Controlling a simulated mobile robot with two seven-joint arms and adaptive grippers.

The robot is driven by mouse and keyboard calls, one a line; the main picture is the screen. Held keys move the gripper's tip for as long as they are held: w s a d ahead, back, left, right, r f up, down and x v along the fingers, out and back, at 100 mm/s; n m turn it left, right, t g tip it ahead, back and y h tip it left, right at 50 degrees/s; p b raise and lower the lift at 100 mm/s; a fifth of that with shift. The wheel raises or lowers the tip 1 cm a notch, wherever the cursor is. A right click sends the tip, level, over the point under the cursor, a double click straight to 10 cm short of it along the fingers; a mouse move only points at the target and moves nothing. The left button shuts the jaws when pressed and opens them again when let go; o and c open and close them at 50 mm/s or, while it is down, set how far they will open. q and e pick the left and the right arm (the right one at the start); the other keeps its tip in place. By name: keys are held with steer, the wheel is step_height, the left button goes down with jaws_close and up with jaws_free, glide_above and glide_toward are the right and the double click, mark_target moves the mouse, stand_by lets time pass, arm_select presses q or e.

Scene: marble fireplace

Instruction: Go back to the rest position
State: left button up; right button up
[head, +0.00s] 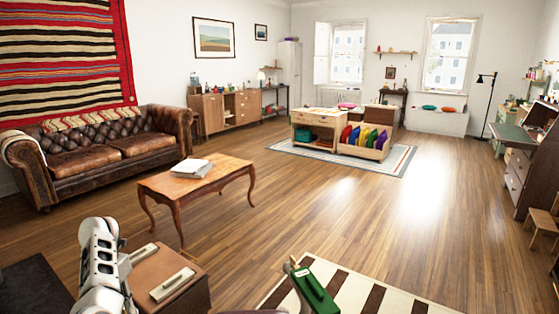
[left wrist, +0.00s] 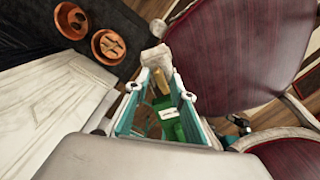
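My white left arm (head: 100,268) shows at the lower left of the head view. In the left wrist view my left gripper (left wrist: 160,92) has its two teal-lined fingers spread apart. A green object (left wrist: 172,120) with a pale label and a brownish upper part shows between or beyond the fingers. There is a visible gap to the left finger, and I see no grip on it. A whitish rough piece (left wrist: 156,57) lies past the fingertips. My right gripper is not seen.
A brown piece of furniture (head: 165,293) stands close to my left arm. A wooden coffee table (head: 220,176) and leather sofa (head: 110,165) are further off. A green item (head: 316,291) is at the bottom centre. Dark red chairs (left wrist: 240,45) show in the wrist view. The middle floor is clear.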

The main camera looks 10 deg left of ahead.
arm_select(q)
steer(key=m, duration=0.6)
steer(key=shift+f+m, duration=0.1)
steer(key=shift+m, duration=0.3)
steer(key=m+b, duration=0.1)
steer(key=m, duration=0.2)
steer(key=shift+s+f+b, duration=0.1)
steer(key=shift+f+b, duration=0.05)
steer(key=shift+b, duration=0.2)
steer(key=shift+m+b, duration=0.3)
steer(key=shift+m, duration=0.4)
steer(key=shift+r, duration=0.2)
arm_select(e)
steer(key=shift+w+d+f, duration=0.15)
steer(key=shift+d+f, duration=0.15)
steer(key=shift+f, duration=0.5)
arm_select(q)
steer(key=shift+m, duration=0.3)
